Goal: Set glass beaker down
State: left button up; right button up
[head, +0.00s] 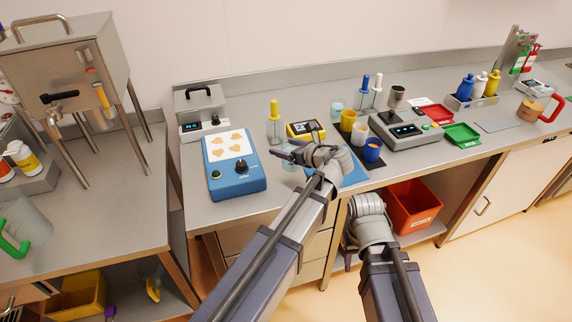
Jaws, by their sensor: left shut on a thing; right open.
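My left gripper (284,153) reaches over the front of the grey bench, left of a blue mat. It is shut on a clear glass beaker (289,163), which is small and partly hidden by the fingers. I cannot tell whether the beaker's base touches the bench top. The blue mat (356,174) is largely covered by my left wrist. My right gripper (349,258) hangs in front of the bench, below its top edge, open and apart from the beaker.
A blue hotplate-like device (235,183) stands left of the beaker, and a yellow device (306,130) behind it. A yellow-capped bottle (274,127), several cups and a grey balance (405,133) crowd the bench. An orange bin (412,207) sits on the shelf below.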

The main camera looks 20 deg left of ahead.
pick_arm(q)
notch_tip(320, 180, down, 4)
jog(key=b, duration=0.3)
jog(key=shift+r+b, duration=0.15)
jog(key=shift+b, duration=0.15)
jog(key=shift+f, duration=0.25)
jog(key=o, duration=1.5)
jog(key=shift+r, duration=0.1)
jog(key=shift+c, duration=0.2)
jog(key=shift+r, duration=0.1)
